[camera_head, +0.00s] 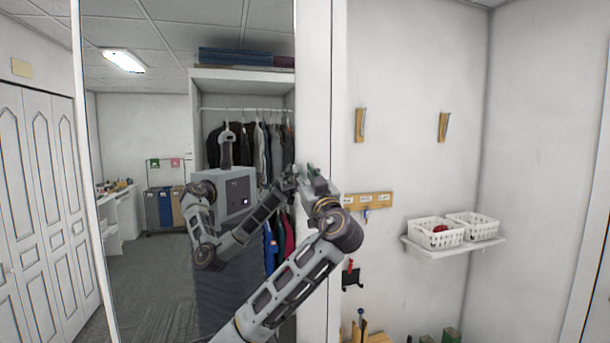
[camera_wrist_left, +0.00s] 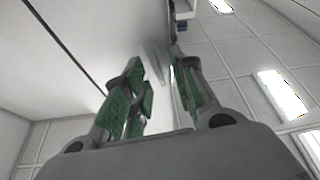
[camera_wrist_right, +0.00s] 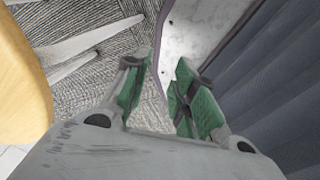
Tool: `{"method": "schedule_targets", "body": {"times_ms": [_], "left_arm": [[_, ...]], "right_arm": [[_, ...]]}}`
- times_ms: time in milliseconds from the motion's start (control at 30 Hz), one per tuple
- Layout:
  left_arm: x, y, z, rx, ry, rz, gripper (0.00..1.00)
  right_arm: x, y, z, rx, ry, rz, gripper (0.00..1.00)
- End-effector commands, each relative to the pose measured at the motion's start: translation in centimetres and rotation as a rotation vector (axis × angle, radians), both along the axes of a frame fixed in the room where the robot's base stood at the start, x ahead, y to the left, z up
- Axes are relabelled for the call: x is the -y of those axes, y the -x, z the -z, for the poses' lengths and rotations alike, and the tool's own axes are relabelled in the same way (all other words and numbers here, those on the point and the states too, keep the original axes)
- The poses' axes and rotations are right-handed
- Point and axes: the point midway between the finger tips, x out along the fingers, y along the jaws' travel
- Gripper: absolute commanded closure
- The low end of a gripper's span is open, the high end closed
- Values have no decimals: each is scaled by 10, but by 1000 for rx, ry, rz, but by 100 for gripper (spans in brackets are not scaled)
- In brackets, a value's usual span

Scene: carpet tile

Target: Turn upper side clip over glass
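The glass is a tall mirror (camera_head: 140,270) on the left in the head view, reflecting the room and my own body. My left gripper (camera_head: 309,179) is at the mirror's right edge, against the white frame strip. In the left wrist view my left gripper (camera_wrist_left: 163,75) has its green-padded fingers apart. A pale, blurred thin shape (camera_wrist_left: 157,66) shows between the fingertips; I cannot tell whether it is the clip. No clip can be made out in the head view. My right gripper (camera_wrist_right: 166,72) shows only in the right wrist view, open and empty above the carpet.
Right of the mirror, a wooden key rack (camera_head: 368,201) and two wooden hooks hang on the wall. A white shelf (camera_head: 455,247) holds two white baskets. White folding doors (camera_head: 38,190) stand at the far left. A wooden edge (camera_wrist_right: 22,85) lies left of my right gripper.

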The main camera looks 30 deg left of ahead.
Motion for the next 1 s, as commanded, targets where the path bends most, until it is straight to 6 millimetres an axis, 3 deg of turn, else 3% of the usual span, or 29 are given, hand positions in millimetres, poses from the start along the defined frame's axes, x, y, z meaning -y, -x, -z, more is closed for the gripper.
{"method": "schedule_targets", "body": {"times_ms": [233, 467, 1000], "left_arm": [[0, 0, 0, 0, 0, 0, 73], [0, 0, 0, 0, 0, 0, 100], [0, 0, 2, 19, 18, 0, 100]], "right_arm": [[2, 0, 0, 0, 2, 1, 73], [2, 0, 0, 0, 2, 1, 73], [-4, 0, 9, 0, -4, 3, 73]]}}
